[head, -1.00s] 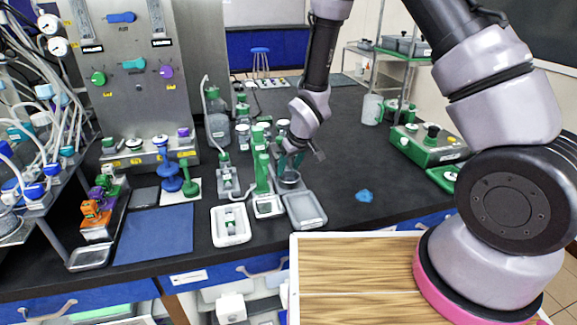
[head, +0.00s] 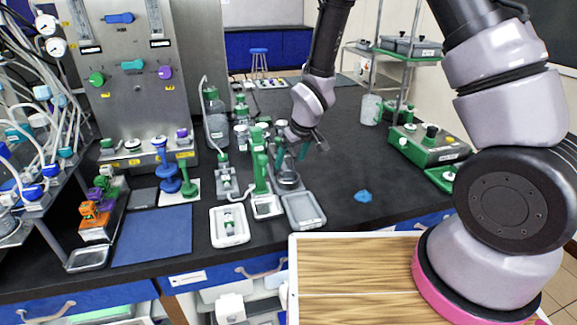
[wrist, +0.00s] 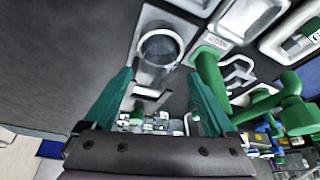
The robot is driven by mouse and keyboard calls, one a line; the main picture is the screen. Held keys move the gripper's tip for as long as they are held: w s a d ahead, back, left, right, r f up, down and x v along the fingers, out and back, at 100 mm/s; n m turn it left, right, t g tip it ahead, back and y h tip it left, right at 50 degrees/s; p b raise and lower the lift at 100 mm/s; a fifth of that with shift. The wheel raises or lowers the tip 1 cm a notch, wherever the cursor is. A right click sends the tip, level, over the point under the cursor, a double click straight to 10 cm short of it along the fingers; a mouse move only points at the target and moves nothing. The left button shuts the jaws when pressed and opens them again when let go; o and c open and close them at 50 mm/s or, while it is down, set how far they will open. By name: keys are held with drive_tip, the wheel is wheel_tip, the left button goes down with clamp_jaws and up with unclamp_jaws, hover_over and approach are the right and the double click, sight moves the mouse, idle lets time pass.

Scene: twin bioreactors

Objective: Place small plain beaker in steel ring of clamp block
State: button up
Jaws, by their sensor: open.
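A small clear beaker (wrist: 160,50) shows in the wrist view with a grey round rim about its top, over a pale grey base. It looks seated in the steel ring of the clamp block, though ring and rim are hard to tell apart. In the head view the ring and beaker (head: 288,179) are a small grey round shape behind the grey tray. My gripper (head: 292,152) is open, its green fingers apart and empty just above the beaker. In the wrist view the fingertips (wrist: 160,72) lie either side of the beaker's near end, and no contact shows.
A green stand (head: 260,172) stands close to the left of my gripper. A grey tray (head: 304,210) and a white tray (head: 230,227) lie in front. A blue crumpled piece (head: 363,196) lies to the right on open black bench. A green box (head: 430,145) stands farther right.

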drive_tip(key=v, duration=0.8)
drive_tip(key=s+d+r+m+t, duration=0.2)
drive_tip(key=d+r+m, duration=0.4)
drive_tip(key=d+r, duration=1)
drive_tip(key=s+d+r+m+t, duration=0.1)
drive_tip(key=s+d+r+m, duration=0.4)
drive_tip(key=s+r, duration=0.8)
drive_tip(key=shift+s+d+h, duration=0.3)
drive_tip(key=shift+s+d, duration=0.1)
drive_tip(key=shift+d, duration=0.25)
